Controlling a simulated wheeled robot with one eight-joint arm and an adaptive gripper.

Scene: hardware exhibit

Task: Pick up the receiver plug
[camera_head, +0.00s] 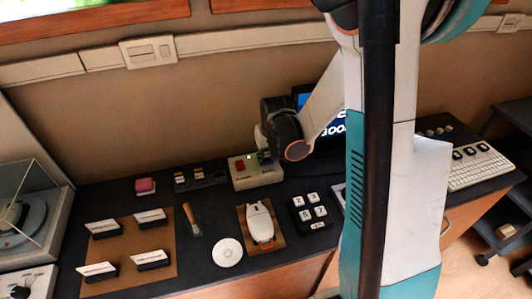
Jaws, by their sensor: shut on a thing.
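A cream box (256,177) with a red square on top stands at the back of the dark counter, near the middle of the view; it looks like the receiver. My gripper (264,148) reaches down from the right and its fingertips are at the right part of the box's top. It is shut on a small dark greenish piece (264,157), which looks like the receiver plug. The fingers and wrist hide most of the piece, and I cannot tell whether it still touches the box.
A white device on a brown board (262,226), a black number block (314,210) and a white disc (227,252) lie in front. A brown board (127,240) with label cards is left. A keyboard (480,167) sits right. My arm hides a screen behind it.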

